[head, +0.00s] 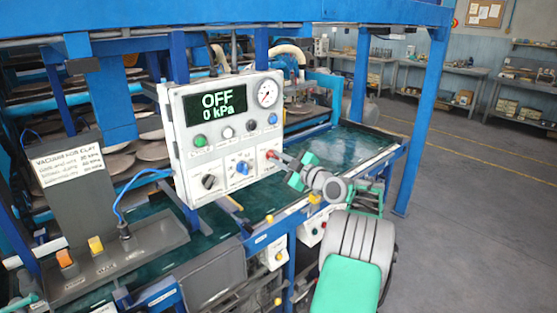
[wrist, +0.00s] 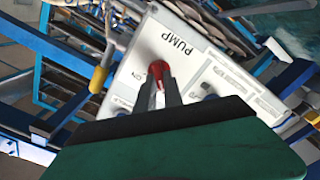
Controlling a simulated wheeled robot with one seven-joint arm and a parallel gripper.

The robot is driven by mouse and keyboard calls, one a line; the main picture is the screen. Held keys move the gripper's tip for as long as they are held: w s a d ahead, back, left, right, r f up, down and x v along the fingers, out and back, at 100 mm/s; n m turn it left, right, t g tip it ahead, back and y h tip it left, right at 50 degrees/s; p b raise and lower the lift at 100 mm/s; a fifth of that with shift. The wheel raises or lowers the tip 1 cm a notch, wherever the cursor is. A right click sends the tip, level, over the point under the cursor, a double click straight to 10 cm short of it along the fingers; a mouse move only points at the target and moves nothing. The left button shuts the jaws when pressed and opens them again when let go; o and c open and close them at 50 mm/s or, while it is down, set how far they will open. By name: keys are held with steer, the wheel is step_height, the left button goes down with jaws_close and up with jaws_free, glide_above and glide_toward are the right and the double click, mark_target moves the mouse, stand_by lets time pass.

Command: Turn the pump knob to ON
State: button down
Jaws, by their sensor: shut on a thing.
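The white control box (head: 182,133) shows "OFF" and "0 kPa" on its display (head: 216,103). The red pump knob (head: 271,154) is at the right side of the box's lower front. In the wrist view the red knob (wrist: 158,70) sits on the white panel by the label "PUMP" (wrist: 181,42), which appears turned over. My gripper (head: 279,157) reaches in from the right. In the wrist view its dark fingers (wrist: 160,92) are shut on the red knob and cover part of it and of the nearby lettering.
The panel also carries a round gauge (head: 267,93), a black knob (head: 209,182), a blue knob (head: 243,167) and several push buttons. A grey console (head: 112,262) with orange switches stands at lower left. A blue post (head: 424,120) stands at right, with open floor (head: 480,200) beyond.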

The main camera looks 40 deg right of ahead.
steer(key=shift+f+m+b, duration=0.1)
steer(key=shift+m+b, duration=0.2)
steer(key=shift+b, duration=0.05)
steer(key=shift+d+m+b, duration=0.2)
steer(key=shift+m+b, duration=0.2)
steer(key=shift+m, duration=3.95)
steer(key=shift+d+m+b, duration=0.15)
steer(key=shift+m+b, duration=0.25)
steer(key=shift+m, duration=3.95)
steer(key=c, duration=1.5)
jaws_free()
steer(key=shift+o, duration=0.2)
